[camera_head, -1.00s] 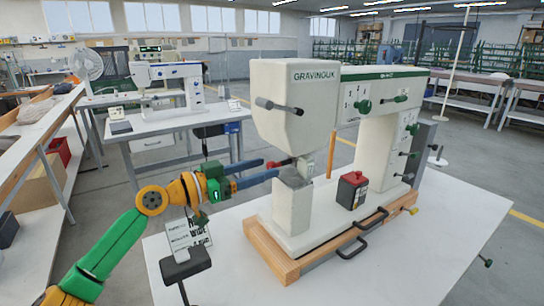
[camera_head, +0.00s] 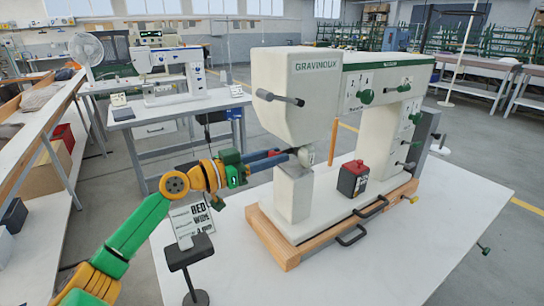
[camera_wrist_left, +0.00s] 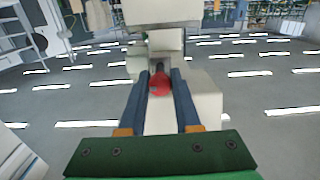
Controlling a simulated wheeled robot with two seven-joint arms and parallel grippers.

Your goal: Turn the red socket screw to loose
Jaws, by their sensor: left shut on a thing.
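The white eyelet press (camera_head: 295,105) stands on the table with its head overhanging a grey-topped post (camera_head: 293,195). The red socket screw (camera_wrist_left: 160,82) shows in the left wrist view, between my left gripper's two blue fingers (camera_wrist_left: 160,76), below the press head. My left gripper (camera_head: 288,156) reaches in from the left at the gap between head and post. Its fingers are shut on the red screw, one on each side. In the head view the fingers mostly hide the screw. My right gripper is not in view.
A lettered card (camera_head: 192,222) and a black-topped stand (camera_head: 190,252) are near my left arm. A red-topped black box (camera_head: 353,178) sits on the press base. Black handles (camera_head: 352,236) stick out in front. The white tabletop (camera_head: 400,270) is clear at front right.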

